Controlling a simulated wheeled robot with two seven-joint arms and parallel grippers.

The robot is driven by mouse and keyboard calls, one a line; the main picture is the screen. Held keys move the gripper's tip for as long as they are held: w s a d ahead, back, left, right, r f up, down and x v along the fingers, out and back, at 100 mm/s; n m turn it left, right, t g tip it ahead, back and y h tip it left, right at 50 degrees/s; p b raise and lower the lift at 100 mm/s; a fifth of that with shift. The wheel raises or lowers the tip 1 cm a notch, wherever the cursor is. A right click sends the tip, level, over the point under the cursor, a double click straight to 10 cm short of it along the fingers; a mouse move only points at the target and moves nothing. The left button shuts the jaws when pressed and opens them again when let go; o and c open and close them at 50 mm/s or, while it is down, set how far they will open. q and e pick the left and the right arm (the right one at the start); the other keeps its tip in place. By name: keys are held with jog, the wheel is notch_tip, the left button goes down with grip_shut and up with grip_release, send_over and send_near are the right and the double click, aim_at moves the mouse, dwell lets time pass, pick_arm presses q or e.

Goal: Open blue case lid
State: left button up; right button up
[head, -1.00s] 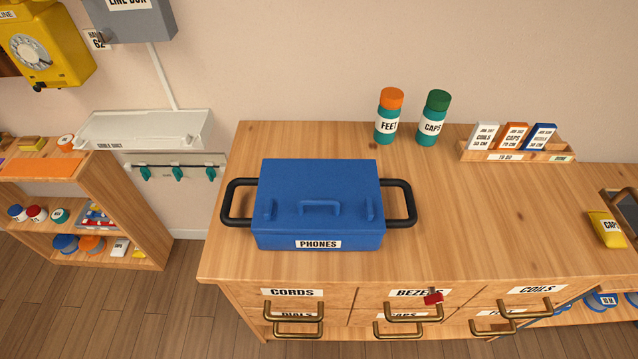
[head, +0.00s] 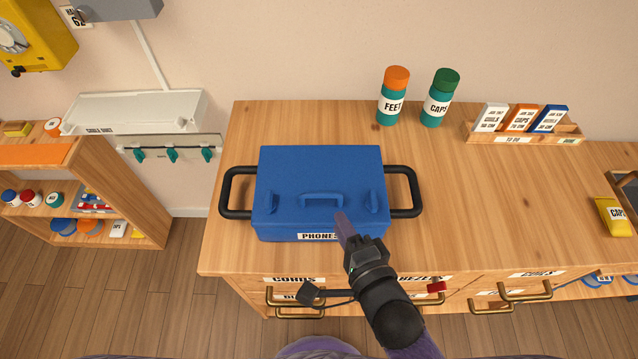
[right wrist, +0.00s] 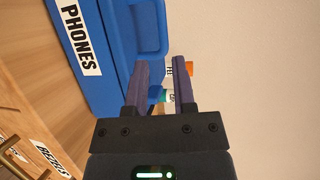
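The blue case (head: 318,170) labelled PHONES stands on the wooden cabinet top with its lid shut. A raised blue handle (head: 321,199) and two latches (head: 271,203) sit along its front part, and black bar handles are on both sides. My right gripper (head: 342,218) reaches up from below, just in front of the case's front edge, right of the lid handle. In the right wrist view the two fingers of my right gripper (right wrist: 168,85) are apart with nothing between them, and the case (right wrist: 105,45) is close by on the left. My left gripper is not in view.
Two teal bottles, FEET (head: 391,100) and CAPS (head: 438,102), stand behind the case to the right. A wooden card rack (head: 520,135) and a yellow CAPS packet (head: 613,217) are farther right. Drawers with brass handles (head: 495,305) line the cabinet front. The top right of the case is clear.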

aim_at(319, 188)
jog(key=b+x, duration=0.2)
jog(key=x, duration=0.6)
jog(key=shift+w+a, duration=0.2)
jog(key=shift+w, duration=0.15)
jog(key=shift+w+a+b, duration=0.2)
jog(key=shift+w+b, duration=0.1)
jog(key=shift+w, duration=0.25)
grip_shut()
dwell(0.5)
